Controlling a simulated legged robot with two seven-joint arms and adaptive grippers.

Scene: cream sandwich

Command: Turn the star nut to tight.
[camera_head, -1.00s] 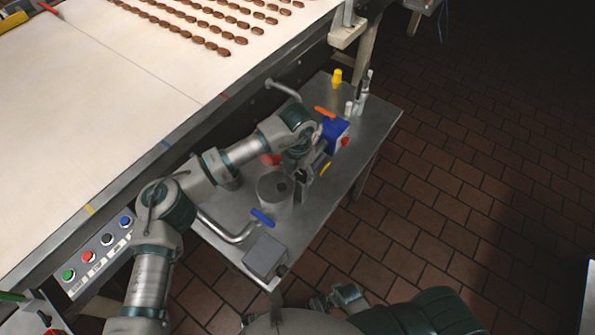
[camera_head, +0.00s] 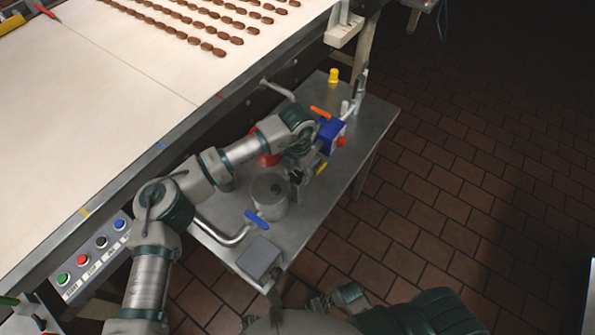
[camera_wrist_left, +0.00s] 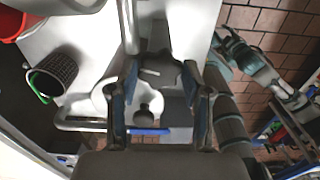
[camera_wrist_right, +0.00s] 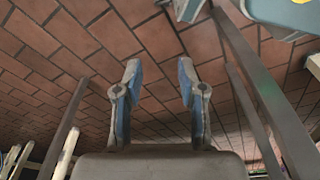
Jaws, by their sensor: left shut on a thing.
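My left gripper (camera_head: 297,186) reaches over the steel side table, next to a grey metal cylinder (camera_head: 269,192). In the left wrist view its two fingers (camera_wrist_left: 162,78) close on a dark grey lobed part, which I take to be the star nut (camera_wrist_left: 165,70). A small light mark shows on it. In the head view the gripper and wrist hide the nut, and I cannot tell how far it is turned. My right gripper (camera_wrist_right: 155,85) is open and empty over the tiled floor, with its fingers well apart.
A conveyor (camera_head: 110,120) with brown sweets runs alongside.

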